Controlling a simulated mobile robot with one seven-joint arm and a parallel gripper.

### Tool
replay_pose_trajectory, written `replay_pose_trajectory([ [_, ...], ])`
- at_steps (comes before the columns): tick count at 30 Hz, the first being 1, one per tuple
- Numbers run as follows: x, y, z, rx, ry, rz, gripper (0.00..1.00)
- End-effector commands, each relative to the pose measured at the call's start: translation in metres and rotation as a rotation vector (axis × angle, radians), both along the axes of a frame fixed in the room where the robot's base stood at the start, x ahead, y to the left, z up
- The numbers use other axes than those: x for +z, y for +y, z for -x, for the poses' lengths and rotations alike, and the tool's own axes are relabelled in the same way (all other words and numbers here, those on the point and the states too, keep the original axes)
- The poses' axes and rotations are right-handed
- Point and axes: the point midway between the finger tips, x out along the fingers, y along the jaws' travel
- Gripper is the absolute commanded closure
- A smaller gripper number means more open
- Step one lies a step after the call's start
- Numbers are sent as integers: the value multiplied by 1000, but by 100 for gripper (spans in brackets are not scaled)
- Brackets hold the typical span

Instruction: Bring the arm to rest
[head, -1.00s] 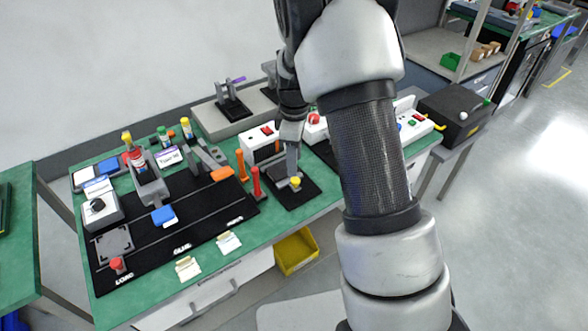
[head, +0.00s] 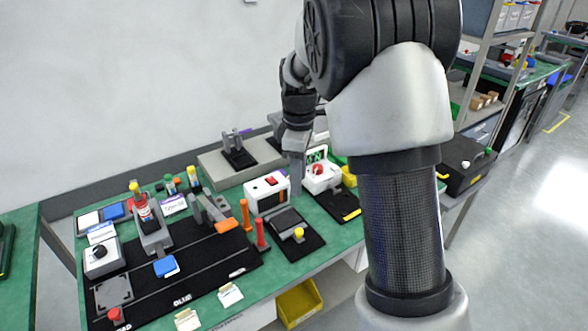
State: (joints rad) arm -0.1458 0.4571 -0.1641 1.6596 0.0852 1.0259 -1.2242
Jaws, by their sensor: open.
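My arm rises on the right side of the head view, with its large joints in the foreground. My gripper (head: 297,172) points down over the back right part of the workbench, near the white box with a red button (head: 267,192). The fingers are small and partly merged with the wrist from this angle, but they look empty. I cannot tell exactly how far the fingertips are above the bench.
The green bench (head: 200,279) carries black mats, a blue block (head: 166,266), upright red and orange posts, and a white unit with a red knob (head: 320,172). A yellow bin (head: 299,302) is below its front edge. Open floor lies at right.

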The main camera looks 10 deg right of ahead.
Motion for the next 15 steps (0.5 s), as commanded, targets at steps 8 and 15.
replay_pose_trajectory([
  [8, 35, -1, 15, -84, -37, -14, 60],
  [15, 138, -5, 91, -435, -171, -84, 60],
])
